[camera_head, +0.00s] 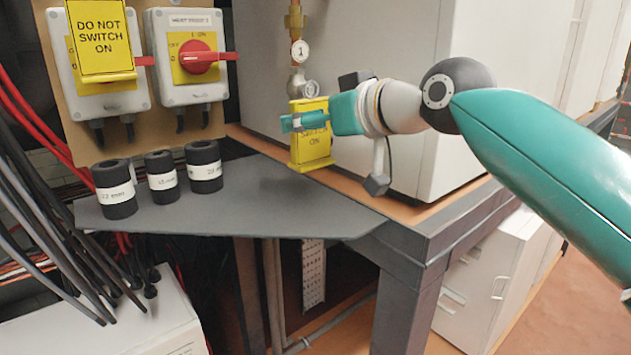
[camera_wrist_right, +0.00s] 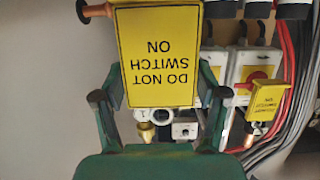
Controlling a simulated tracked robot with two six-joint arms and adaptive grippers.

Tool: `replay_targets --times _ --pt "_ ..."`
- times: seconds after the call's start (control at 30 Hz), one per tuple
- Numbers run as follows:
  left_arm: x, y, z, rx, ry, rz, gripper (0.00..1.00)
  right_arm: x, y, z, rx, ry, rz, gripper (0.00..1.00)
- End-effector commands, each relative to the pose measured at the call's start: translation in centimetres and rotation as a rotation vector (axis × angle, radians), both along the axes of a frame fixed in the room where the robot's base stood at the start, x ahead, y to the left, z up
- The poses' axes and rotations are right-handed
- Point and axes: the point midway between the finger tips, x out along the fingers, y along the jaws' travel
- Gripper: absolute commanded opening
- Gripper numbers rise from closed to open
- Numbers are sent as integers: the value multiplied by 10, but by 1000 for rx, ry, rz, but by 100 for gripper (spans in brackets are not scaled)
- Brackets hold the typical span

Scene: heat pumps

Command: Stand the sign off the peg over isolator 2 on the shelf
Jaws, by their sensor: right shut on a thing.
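A yellow DO NOT SWITCH ON sign (camera_head: 309,160) is upright at the back right of the grey shelf (camera_head: 270,200). My right gripper (camera_head: 306,122) is shut on it; the teal fingers cross its upper part. In the right wrist view the sign (camera_wrist_right: 160,60) appears upside down between the two fingers (camera_wrist_right: 158,98). I cannot tell whether its foot touches the shelf. The right-hand isolator (camera_head: 193,57), with a red handle, has no sign over it. The left-hand isolator (camera_head: 95,95) has another yellow sign (camera_head: 102,40) hanging in front. My left gripper is out of view.
Three black rolls with white labels, one of them the middle roll (camera_head: 162,176), stand on the shelf's left part. The shelf's middle is clear. A brass valve pipe (camera_head: 297,50) runs down behind the sign. A large pale cabinet (camera_head: 400,40) stands behind my right arm.

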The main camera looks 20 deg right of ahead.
Motion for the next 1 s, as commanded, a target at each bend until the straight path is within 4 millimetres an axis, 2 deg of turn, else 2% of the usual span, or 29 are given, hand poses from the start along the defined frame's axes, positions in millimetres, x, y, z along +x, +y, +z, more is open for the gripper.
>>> replay_targets --times 0.03,0.1,0.27,0.5,0.9,0.93,1.0 --pt "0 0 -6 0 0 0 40 -1 -1 -13 -1 2 -1 49" --pt "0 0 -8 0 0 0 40 0 -1 -21 -1 0 -2 49" --pt "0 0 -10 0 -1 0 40 0 -1 -31 -1 0 -1 49" --pt "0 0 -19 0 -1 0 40 0 -1 -62 -1 1 -2 49" --pt "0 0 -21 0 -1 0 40 0 -1 -69 -1 0 -2 49" --pt "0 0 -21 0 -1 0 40 0 -1 -69 -1 0 -2 75" --pt "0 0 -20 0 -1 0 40 0 -1 -69 -1 0 -2 87"
